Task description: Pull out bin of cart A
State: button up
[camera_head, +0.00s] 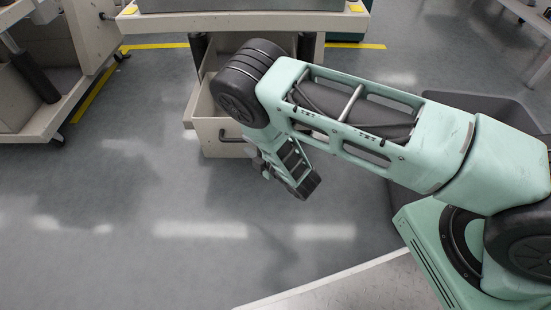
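A pale cream bin (221,149) sits low under the cart (160,22) at the top middle. Part of the open top shows left of my arm, so the bin stands out somewhat from the cart. My arm covers its right side and much of its inside. My gripper (259,165) is small and dark, just right of and below the handle in the picture. I cannot tell whether it touches the handle or whether its fingers are open. No cart letter is readable.
Another cart (50,122) stands at the left with a dark cylinder. A dark grey open container (470,103) is at the right, partly behind my arm. Yellow floor tape (92,97) runs near the carts. The grey floor (130,215) in front of the bin is clear.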

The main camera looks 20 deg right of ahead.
jog(key=p+v, duration=0.5)
jog(key=v, duration=0.8)
jog(key=shift+s+d+p, duration=0.15)
jog(key=shift+s+p, duration=0.15)
